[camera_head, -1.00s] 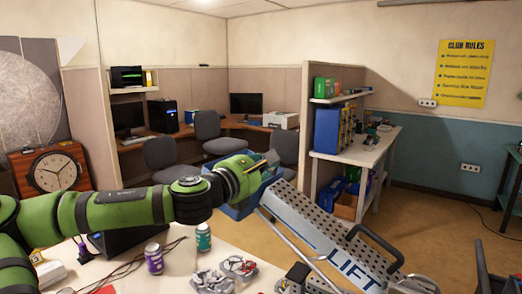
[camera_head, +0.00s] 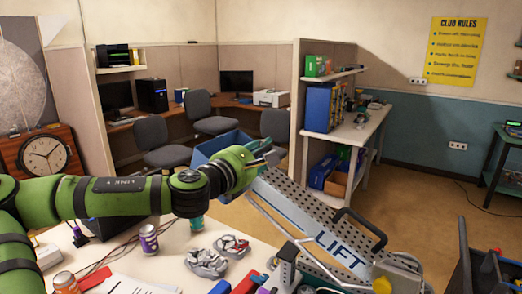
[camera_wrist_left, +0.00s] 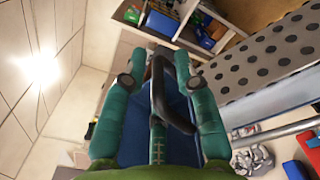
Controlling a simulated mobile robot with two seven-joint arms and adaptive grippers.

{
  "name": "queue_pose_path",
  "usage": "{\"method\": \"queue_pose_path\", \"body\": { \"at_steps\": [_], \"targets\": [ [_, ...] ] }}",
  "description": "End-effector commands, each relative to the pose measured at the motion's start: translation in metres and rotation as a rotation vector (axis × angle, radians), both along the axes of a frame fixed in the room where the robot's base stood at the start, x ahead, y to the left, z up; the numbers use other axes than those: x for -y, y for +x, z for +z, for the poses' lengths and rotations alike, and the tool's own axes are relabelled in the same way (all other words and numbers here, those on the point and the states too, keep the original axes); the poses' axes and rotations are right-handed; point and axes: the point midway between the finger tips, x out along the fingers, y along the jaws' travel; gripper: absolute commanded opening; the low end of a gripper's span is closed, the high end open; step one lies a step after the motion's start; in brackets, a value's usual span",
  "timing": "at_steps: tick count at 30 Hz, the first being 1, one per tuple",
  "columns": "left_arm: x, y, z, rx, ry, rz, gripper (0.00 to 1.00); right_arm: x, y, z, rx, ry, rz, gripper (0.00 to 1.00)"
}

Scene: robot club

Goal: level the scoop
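The blue scoop (camera_head: 214,145) is up in the air behind my left gripper (camera_head: 268,155) in the head view, partly hidden by it. Its visible rim slants up to the right. In the left wrist view the scoop's blue body (camera_wrist_left: 137,142) lies beyond the teal fingers (camera_wrist_left: 160,62). I cannot see into the scoop. My right gripper is not in view.
A perforated metal ramp marked LIFT (camera_head: 308,222) rises close to the right of the gripper. On the white table (camera_head: 176,268) below stand a purple can (camera_head: 149,240), a teal can (camera_head: 197,221) and grey-and-red parts (camera_head: 207,262). Chairs and desks are farther back.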

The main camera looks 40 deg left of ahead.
Motion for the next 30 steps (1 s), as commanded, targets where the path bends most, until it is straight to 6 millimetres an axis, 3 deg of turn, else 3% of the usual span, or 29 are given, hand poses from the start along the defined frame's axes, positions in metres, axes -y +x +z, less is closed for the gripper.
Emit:
{"method": "queue_pose_path", "body": {
  "at_steps": [18,30],
  "targets": [
    [-0.001,-0.003,0.004,0.008,0.005,0.003,0.35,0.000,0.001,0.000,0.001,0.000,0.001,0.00],
    [0.005,-0.053,0.002,0.002,0.002,0.003,0.35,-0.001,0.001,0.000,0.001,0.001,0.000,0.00]
  ]
}}
